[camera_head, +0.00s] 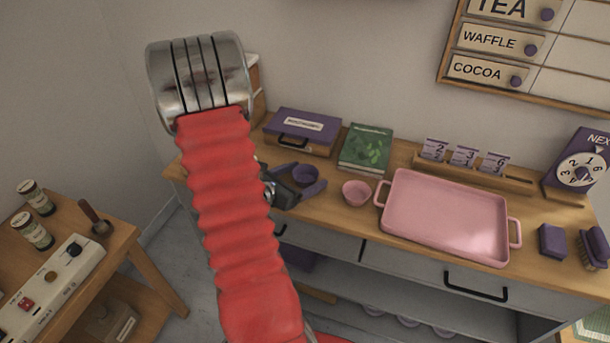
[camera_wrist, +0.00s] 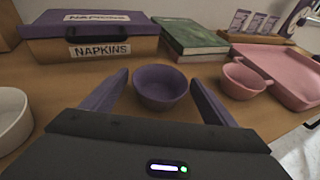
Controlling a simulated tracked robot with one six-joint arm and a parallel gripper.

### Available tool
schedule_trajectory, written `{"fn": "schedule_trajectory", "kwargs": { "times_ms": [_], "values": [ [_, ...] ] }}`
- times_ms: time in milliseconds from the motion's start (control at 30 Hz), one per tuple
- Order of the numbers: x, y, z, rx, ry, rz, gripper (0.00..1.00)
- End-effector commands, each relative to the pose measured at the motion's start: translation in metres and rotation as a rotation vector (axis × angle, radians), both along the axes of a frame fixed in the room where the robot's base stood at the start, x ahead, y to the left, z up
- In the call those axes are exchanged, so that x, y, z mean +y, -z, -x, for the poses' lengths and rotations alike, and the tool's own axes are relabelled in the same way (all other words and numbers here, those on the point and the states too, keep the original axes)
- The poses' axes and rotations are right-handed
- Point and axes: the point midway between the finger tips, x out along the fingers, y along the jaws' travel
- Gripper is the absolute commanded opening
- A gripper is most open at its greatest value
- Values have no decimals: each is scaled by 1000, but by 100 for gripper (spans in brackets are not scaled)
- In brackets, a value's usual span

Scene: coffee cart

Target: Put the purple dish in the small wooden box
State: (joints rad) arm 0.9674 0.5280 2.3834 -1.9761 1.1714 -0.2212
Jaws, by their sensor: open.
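The purple dish (camera_wrist: 162,86) is a small round bowl standing on the wooden counter; in the head view it shows partly (camera_head: 305,174) beside my gripper. My gripper (camera_wrist: 158,88) is open, with one purple finger on each side of the dish; in the head view it is low over the counter (camera_head: 303,185). I cannot tell whether the fingers touch the dish. The nearest box is a wooden one with a purple lid and a NAPKINS label (camera_wrist: 96,40), behind the dish and closed; it also shows in the head view (camera_head: 303,131). I cannot tell whether it is the small wooden box.
A pink bowl (camera_wrist: 243,80) stands right of the dish, next to a pink tray (camera_head: 447,217). A green book (camera_wrist: 192,38) lies behind. A white bowl (camera_wrist: 12,118) is at the left in the wrist view. A purple sponge (camera_head: 552,240) and brush (camera_head: 594,248) lie far right.

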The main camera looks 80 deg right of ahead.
Motion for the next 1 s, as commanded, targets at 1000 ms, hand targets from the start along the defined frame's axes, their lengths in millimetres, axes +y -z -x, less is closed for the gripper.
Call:
{"fn": "schedule_trajectory", "kwargs": {
  "times_ms": [1000],
  "values": [
    [78,-30,-42,0,-3,0,80]
  ]
}}
